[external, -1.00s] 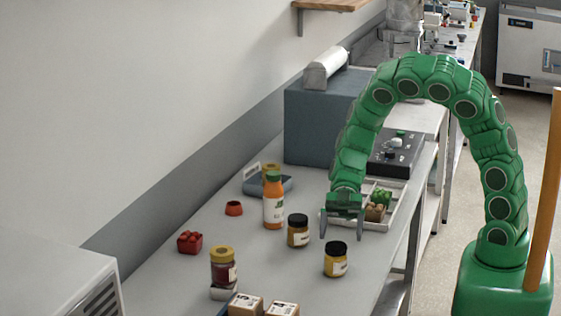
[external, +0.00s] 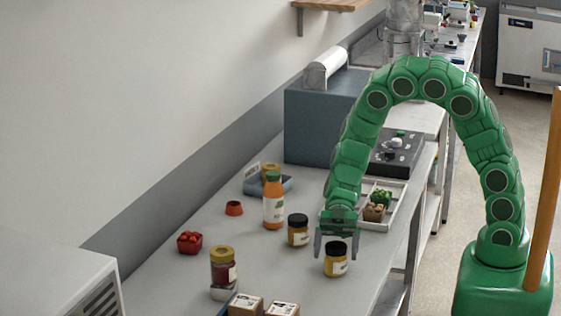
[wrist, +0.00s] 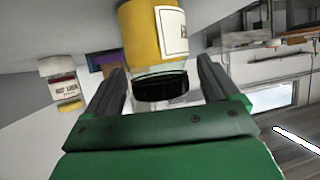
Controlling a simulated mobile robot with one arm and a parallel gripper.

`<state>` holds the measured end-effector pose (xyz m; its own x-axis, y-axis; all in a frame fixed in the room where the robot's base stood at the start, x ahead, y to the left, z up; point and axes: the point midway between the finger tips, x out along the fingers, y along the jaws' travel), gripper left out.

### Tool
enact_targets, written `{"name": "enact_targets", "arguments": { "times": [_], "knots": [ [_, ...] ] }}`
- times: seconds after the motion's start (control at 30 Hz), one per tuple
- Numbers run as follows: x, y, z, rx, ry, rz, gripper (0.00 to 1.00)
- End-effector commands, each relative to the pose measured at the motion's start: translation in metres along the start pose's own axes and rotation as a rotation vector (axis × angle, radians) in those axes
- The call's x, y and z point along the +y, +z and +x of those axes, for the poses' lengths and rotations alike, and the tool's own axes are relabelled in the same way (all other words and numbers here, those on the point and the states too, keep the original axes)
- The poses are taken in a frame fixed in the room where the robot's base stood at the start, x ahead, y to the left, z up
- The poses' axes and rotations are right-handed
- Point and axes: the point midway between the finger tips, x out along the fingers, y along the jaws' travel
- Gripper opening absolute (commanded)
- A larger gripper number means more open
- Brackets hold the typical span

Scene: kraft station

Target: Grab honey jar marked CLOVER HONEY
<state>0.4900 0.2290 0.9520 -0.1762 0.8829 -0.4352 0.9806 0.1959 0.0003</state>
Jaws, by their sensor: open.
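Two black-lidded jars with pale labels stand upright on the grey counter. The nearer jar (external: 336,264) has yellow contents; the other jar (external: 298,231) stands behind it to the left. I cannot read either label, so I cannot tell which says CLOVER HONEY. My gripper (external: 337,252) is open, pointing down over the nearer jar, its fingers on either side of the lid. In the wrist view, a yellow jar (wrist: 150,32) with a black lid appears upside down between and beyond the open fingers of my gripper (wrist: 160,72). No grip on it shows.
An orange bottle (external: 273,205) stands behind the jars. A yellow-lidded red jar (external: 223,268) is at left, near cardboard boxes (external: 246,305). A tray (external: 385,221) with small items lies behind my gripper. Counter left of the nearer jar is clear.

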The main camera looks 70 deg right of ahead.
Motion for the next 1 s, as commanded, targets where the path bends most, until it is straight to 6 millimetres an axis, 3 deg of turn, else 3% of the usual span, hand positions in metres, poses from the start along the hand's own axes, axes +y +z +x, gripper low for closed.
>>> {"name": "enact_targets", "arguments": {
  "times": [0.2,0.57,1.0],
  "knots": [
    [-0.001,0.001,0.016,0.0,-0.001,0.001,0.88],
    [0.0,0.001,0.019,-0.001,0.001,0.0,0.87],
    [0.0,0.0,0.019,0.0,0.001,0.0,0.19]
  ]
}}
